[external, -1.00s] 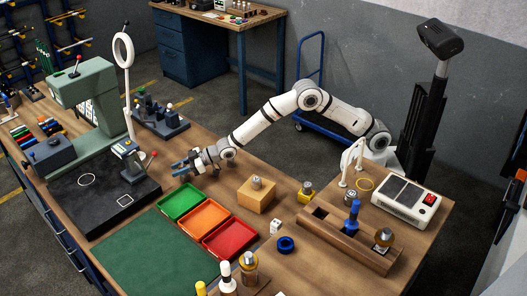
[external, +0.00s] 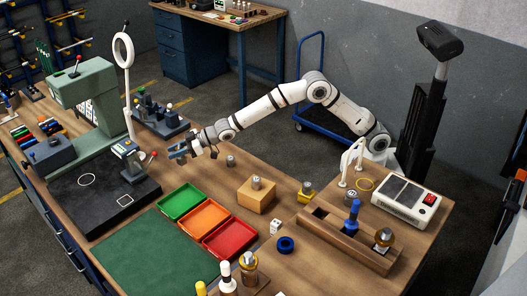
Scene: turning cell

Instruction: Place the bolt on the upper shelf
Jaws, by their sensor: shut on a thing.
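My gripper (external: 178,152) is at the end of the outstretched arm, raised over the back left of the bench, right of the green press. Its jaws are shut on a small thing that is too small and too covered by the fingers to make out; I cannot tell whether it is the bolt. A small grey metal piece (external: 231,160) stands on the bench to the right of my gripper. A similar metal piece (external: 256,182) stands on a wooden block (external: 257,197). I cannot pick out an upper shelf with certainty.
Green (external: 181,202), orange (external: 204,217) and red (external: 231,237) trays lie in front of my gripper. The green press (external: 84,88) and a ring lamp (external: 124,50) stand to its left. A wooden rack (external: 345,245) is at the right. The green mat (external: 140,247) is clear.

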